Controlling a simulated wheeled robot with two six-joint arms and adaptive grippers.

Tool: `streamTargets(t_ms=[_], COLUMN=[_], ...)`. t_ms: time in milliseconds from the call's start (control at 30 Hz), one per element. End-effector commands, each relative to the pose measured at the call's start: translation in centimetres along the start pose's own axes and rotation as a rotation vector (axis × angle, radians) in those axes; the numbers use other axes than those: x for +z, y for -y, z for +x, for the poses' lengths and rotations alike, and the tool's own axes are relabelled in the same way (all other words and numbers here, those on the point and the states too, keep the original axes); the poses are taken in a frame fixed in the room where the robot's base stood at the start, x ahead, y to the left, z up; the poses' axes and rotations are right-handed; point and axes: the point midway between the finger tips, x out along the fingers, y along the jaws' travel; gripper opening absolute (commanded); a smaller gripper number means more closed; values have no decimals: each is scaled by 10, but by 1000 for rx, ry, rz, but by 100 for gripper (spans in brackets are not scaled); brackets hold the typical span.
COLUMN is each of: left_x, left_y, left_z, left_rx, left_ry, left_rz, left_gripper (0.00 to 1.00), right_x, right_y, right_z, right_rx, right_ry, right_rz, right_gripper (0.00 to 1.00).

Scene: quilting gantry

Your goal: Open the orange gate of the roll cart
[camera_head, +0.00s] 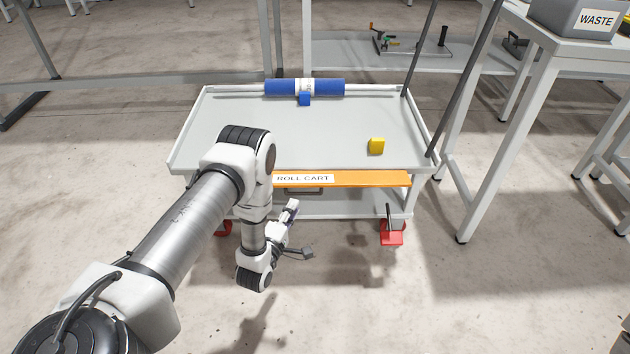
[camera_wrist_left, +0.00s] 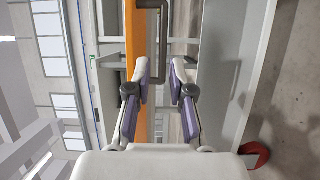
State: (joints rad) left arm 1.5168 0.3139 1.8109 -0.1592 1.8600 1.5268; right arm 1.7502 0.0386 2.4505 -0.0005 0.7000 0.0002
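A dark grey handle (camera_head: 303,190) sits just below the label. My left gripper (camera_head: 291,209) is in front of and below the gate, close to the handle. In the left wrist view its fingers (camera_wrist_left: 163,82) are apart, with the handle (camera_wrist_left: 163,45) ahead and its lower end showing between them. I cannot tell whether they touch it. The orange gate (camera_wrist_left: 136,40) also shows there. My right gripper is out of view.
A blue roll (camera_head: 330,87) lies at the cart's back edge and a yellow block (camera_head: 376,146) on its top. Red casters (camera_head: 391,235) stand below. A white table with a WASTE bin (camera_head: 580,18) stands at the right. The floor in front is clear.

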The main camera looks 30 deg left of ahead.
Motion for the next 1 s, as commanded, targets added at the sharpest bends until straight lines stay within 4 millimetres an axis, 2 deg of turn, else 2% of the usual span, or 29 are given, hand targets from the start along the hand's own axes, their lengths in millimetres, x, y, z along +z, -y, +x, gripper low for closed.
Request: streamTargets(t_ms=[33, 200, 400, 667, 733, 767, 1000], left_x=[1, 1, 2, 2, 2, 2, 2], left_y=[5, 6, 5, 2, 2, 2, 2], left_z=[7, 39, 69, 74, 74, 74, 74], left_rx=[3, 5, 4, 2, 2, 2, 5], left_ry=[1, 3, 3, 3, 4, 4, 3], left_rz=[0, 1, 1, 1, 1, 1, 2], left_gripper=[22, 22, 22, 22, 4, 0, 0], right_x=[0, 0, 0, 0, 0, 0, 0], right_y=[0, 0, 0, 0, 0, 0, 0], right_z=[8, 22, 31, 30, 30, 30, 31], right_rx=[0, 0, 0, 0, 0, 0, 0], right_ry=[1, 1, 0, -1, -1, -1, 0], right_rz=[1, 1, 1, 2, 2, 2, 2], right_gripper=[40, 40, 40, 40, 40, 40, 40])
